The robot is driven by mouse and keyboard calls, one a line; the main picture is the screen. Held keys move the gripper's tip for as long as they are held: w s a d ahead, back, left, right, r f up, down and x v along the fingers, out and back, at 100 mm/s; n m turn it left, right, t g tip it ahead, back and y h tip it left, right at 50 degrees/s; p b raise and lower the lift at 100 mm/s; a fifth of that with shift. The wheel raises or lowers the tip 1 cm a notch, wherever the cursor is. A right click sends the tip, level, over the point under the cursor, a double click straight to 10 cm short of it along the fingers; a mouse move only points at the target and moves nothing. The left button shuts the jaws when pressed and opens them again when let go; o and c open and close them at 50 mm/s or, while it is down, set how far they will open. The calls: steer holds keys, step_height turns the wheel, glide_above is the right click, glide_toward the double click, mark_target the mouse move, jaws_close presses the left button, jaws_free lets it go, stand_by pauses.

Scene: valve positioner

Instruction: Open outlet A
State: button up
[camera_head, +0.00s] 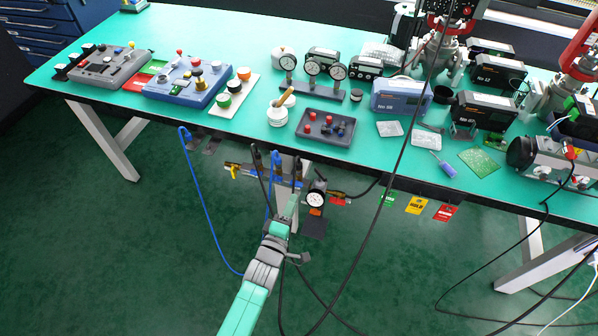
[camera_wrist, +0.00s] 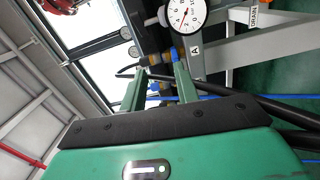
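In the wrist view, a small white label "A" (camera_wrist: 195,50) sits on a grey bracket below a round white pressure gauge (camera_wrist: 187,14). Fittings with blue and yellow parts (camera_wrist: 178,53) are left of the label, just beyond the fingers. My gripper (camera_wrist: 160,78) shows two green fingers standing apart. I see nothing clearly clamped between them, though dark fittings and hose lie behind the gap. In the head view, my gripper (camera_head: 292,208) is below the table's front edge, left of the gauge (camera_head: 316,198). Outlet A's handle cannot be made out clearly.
A yellow-handled part (camera_head: 234,172) is at the left end of the under-table fittings. A blue hose (camera_head: 200,195) and black cables hang around my arm. The green table (camera_head: 375,160) above carries control boxes, gauges and a tray. Coloured tags (camera_head: 417,205) hang at the right.

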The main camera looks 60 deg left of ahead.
mark_target(295, 186)
steer(key=shift+n+g, duration=0.3)
steer(key=shift+n, duration=0.3)
steer(key=w+a+b, duration=0.1)
steer(key=a+b, duration=0.1)
steer(key=w+a+f+b, duration=0.1)
steer(key=a+b, duration=0.1)
steer(key=w+a+f+b, duration=0.1)
steer(key=a+b, duration=0.1)
steer(key=shift+w, duration=0.3)
steer(key=shift+d, duration=0.1)
jaws_close()
